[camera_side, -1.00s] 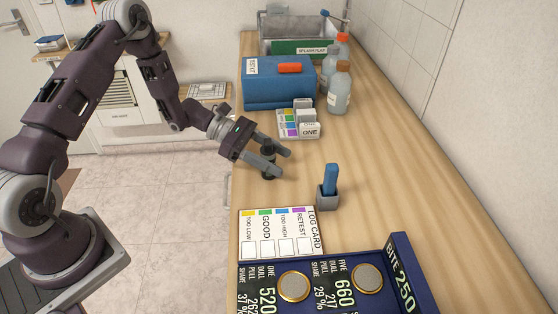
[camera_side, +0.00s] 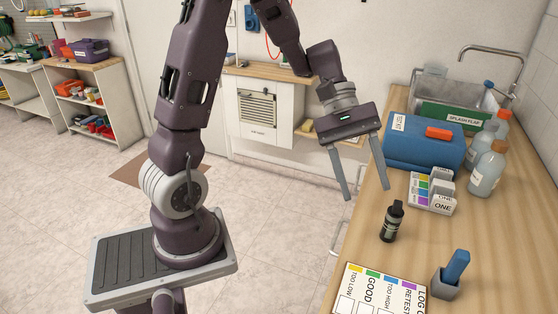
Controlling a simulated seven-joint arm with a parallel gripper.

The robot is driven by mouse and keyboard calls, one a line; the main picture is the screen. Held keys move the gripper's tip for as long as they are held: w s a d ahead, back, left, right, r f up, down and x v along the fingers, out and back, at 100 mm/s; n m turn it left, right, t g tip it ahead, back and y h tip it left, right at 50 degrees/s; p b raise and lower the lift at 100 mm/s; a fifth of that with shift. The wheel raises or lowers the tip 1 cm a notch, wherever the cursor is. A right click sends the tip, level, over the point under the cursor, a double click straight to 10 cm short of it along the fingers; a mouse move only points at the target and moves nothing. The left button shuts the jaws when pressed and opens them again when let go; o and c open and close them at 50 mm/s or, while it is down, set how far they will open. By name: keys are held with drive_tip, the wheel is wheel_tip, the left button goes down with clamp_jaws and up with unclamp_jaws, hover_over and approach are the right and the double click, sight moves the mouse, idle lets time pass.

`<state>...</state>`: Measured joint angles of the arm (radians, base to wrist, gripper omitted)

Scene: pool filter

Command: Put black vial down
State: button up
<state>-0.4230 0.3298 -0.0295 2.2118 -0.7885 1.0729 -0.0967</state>
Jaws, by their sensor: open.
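The black vial (camera_side: 391,221) stands upright on the wooden counter, near its left edge, with a small label on its side. My gripper (camera_side: 366,194) is open and empty. Its fingers point down, and it is raised to the upper left of the vial, apart from it, by the counter's left edge.
A blue test kit box (camera_side: 418,142), a small colour-striped block (camera_side: 431,192) and several bottles (camera_side: 487,168) stand behind the vial. A grey holder with a blue stick (camera_side: 452,272) and the log card (camera_side: 380,291) lie in front. The sink (camera_side: 455,105) is at the back.

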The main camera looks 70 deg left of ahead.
drive_tip(key=s+a+r+m+t+y, duration=0.1)
drive_tip(key=s+r+m+t+y, duration=0.1)
drive_tip(key=s+m, duration=0.4)
drive_tip(key=s+a+r+m+t+y, duration=0.1)
drive_tip(key=s+r+m+t+y, duration=0.2)
drive_tip(key=s, duration=0.7)
wheel_tip(320, 180, up, 2)
drive_tip(key=m+y, duration=0.3)
drive_tip(key=shift+s, duration=0.4)
